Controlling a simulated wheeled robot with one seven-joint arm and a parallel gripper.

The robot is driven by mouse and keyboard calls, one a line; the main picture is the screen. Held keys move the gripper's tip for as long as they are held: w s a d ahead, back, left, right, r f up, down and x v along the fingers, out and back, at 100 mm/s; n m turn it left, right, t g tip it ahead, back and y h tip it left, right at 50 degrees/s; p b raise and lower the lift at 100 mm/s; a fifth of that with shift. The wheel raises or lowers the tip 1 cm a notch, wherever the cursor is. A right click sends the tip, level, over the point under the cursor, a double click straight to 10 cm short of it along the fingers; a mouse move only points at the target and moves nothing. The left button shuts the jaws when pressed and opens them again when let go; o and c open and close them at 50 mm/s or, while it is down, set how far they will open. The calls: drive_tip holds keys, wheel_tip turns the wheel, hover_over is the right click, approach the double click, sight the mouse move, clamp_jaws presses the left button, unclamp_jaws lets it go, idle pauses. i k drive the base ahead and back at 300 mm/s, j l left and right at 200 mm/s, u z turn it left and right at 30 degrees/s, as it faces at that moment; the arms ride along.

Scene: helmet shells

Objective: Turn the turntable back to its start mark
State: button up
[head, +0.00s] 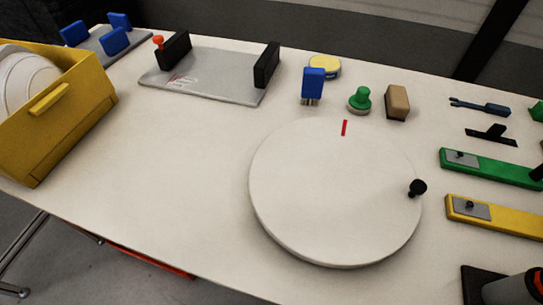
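The turntable (325,195) is a large, round, off-white disc lying flat on the table, right of the middle in the head view. A black knob (418,188) stands at its right rim. A short red mark (344,128) shows at the far rim, and I cannot tell if it is on the disc or on the table. The knob is about a quarter turn clockwise from the red mark. Nothing lies on the disc. My gripper is not in view.
Behind the disc stand a blue-handled brush (312,86), a green knobbed piece (360,101) and a tan block (397,103). Green (500,168) and yellow (505,216) bars lie right. A yellow bin (65,125) stands left. The table left of the disc is clear.

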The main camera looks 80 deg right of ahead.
sight(333, 192)
drive_tip(key=k+j+z, duration=0.15)
drive_tip(key=k+z, duration=0.5)
drive_tip(key=z, duration=0.2)
